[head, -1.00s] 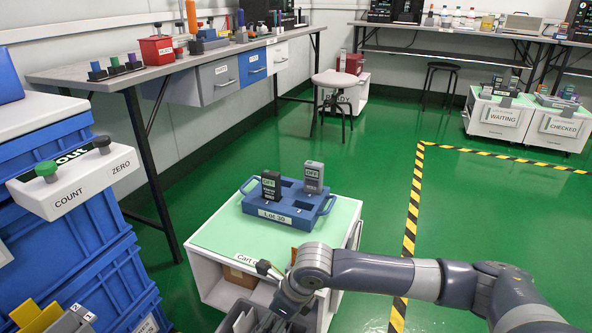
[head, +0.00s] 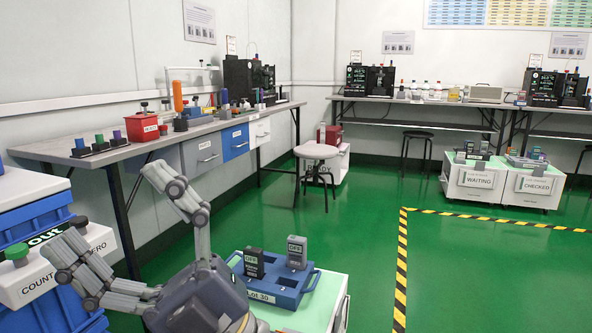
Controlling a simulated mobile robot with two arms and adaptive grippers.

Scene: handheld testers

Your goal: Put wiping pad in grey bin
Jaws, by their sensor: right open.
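My right gripper (head: 108,212) is large and close to the camera at the lower left. Its two jointed fingers are spread wide, with nothing visible between them. The upper finger overlaps the bench edge; the lower one overlaps the COUNT/ZERO box. I cannot make out a wiping pad. No open grey bin shows in the current view. A grey drawer (head: 203,154) sits under the left bench, beside a blue and a white one. My left gripper is not in view.
A green-topped cart (head: 321,302) holds a blue Lot 30 tray (head: 283,297) with two testers, right of my gripper. The COUNT/ZERO box (head: 32,283) is at left. A bench (head: 150,143) runs along the left wall. A stool (head: 317,152) stands beyond.

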